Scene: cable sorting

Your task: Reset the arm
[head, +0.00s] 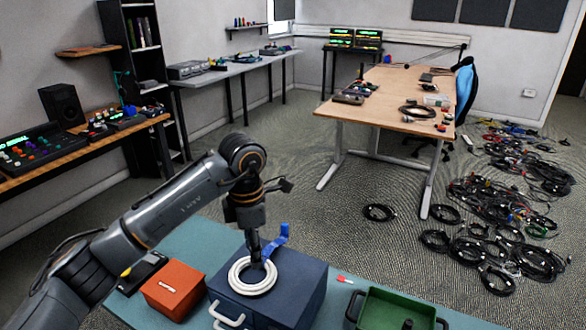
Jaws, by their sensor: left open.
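My left arm comes in from the left, and its gripper (262,262) points down over a dark blue box (290,293). A coiled white cable (240,282) lies on top of the box, and the gripper's fingertips are at the middle of the coil. A blue strap or clip (277,243) shows beside the gripper. The gripper is open; whether it touches the cable I cannot tell. My right gripper does not show.
On the teal table (205,237) are an orange box (175,285) left of the blue box and a green tray (395,312) to its right. A small red-and-white item (346,279) lies between. Many black cables (500,220) cover the floor at right, beside a wooden desk (385,105).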

